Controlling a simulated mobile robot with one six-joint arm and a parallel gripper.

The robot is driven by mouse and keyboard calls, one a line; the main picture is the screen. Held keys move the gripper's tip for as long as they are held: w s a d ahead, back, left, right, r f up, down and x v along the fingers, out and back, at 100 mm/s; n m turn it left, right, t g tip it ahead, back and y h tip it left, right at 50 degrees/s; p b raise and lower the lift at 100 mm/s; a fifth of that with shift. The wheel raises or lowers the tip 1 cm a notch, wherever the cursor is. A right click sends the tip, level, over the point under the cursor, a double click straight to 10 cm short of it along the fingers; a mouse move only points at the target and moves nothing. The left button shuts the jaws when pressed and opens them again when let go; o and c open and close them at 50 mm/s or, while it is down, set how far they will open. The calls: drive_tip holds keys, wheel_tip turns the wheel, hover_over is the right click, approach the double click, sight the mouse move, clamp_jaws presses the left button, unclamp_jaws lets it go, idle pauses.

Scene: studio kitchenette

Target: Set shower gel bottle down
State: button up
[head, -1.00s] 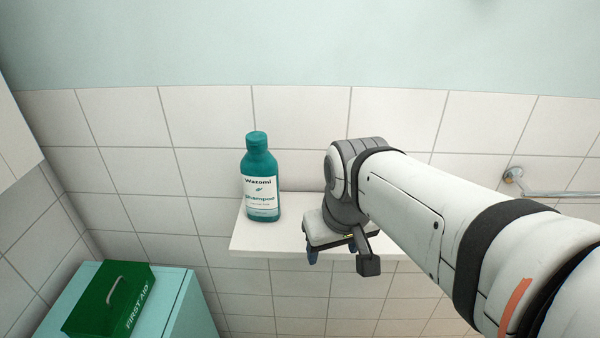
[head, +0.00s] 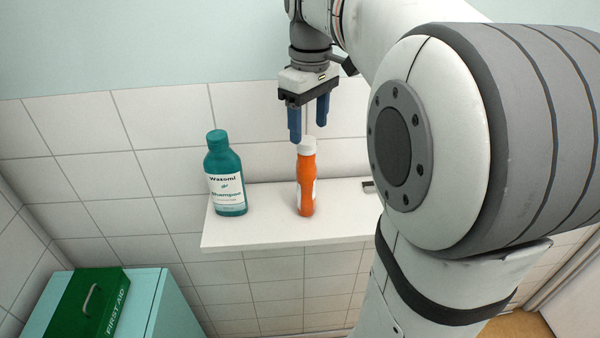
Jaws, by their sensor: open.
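An orange bottle with a white cap (head: 306,180), which I take to be the shower gel bottle, stands upright on the white wall shelf (head: 255,236).
A teal shampoo bottle (head: 226,178) stands upright on the shelf, left of the orange bottle. A green first aid box (head: 90,304) sits on a teal cabinet (head: 160,306) at lower left. Bare shelf shows between the bottles. My arm hides the shelf's right part.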

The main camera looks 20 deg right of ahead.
sight(307, 139)
wheel_tip(307, 139, down, 5)
drive_tip(key=shift+w+a+r+p, duration=0.1)
drive_tip(key=shift+w+a+p, duration=0.05)
drive_tip(key=shift+p, duration=0.3)
drive_tip(key=shift+c, duration=0.6)
clamp_jaws()
